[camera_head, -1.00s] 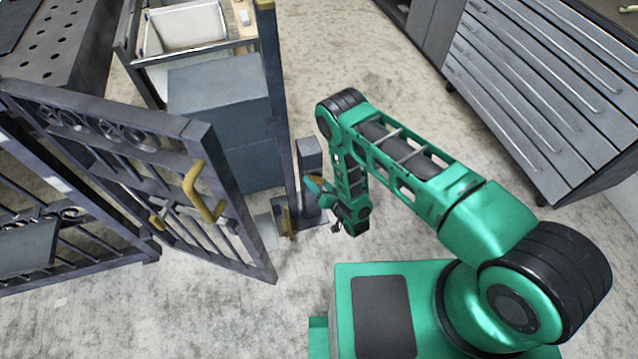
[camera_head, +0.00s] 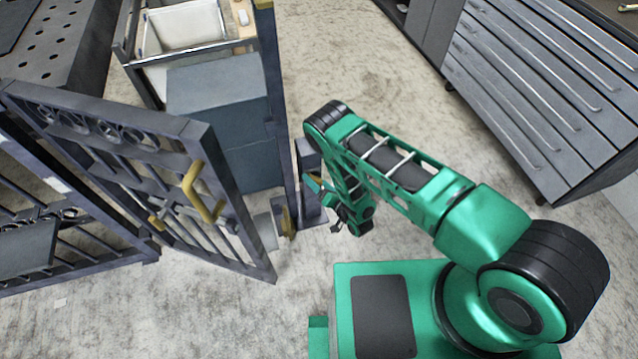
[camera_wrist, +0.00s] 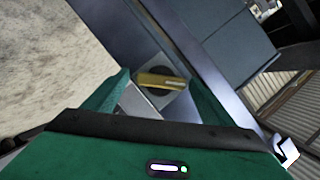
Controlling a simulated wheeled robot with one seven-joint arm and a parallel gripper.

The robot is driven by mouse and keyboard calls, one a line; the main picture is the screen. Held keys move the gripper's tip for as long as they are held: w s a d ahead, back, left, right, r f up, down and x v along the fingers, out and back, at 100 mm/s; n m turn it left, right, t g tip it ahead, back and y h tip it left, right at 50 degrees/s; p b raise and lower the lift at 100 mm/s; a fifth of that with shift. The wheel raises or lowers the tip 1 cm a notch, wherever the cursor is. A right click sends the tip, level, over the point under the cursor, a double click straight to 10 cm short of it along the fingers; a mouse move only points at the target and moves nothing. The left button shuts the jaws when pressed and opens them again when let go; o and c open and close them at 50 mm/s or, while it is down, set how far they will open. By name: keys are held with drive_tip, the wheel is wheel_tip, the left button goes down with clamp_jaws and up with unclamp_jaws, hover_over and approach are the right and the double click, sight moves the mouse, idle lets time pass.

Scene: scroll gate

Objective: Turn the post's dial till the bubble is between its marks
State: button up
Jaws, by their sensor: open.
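In the wrist view, the dial (camera_wrist: 161,82) is a dark round disc with a brass bar across it, set on a grey face. The bar lies nearly level in the picture, tilted slightly. My gripper (camera_wrist: 160,92) is open, its two green fingers on either side of the dial in that view. I cannot tell whether they touch it. In the head view, the short dark post (camera_head: 308,178) stands beside the tall gate post (camera_head: 283,120), with my gripper (camera_head: 316,187) close at its right. The dial's face is not clear there. I cannot make out the bubble or its marks.
A barred gate (camera_head: 150,180) with a brass handle (camera_head: 203,192) stands at the left. A grey box (camera_head: 225,120) stands behind the tall post. A drawer cabinet (camera_head: 540,90) is at the upper right. Open floor (camera_head: 400,60) lies between them.

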drive_tip(key=v, duration=1)
drive_tip(key=shift+s+d, duration=0.15)
drive_tip(key=shift+s, duration=0.15)
drive_tip(key=shift+r, duration=0.1)
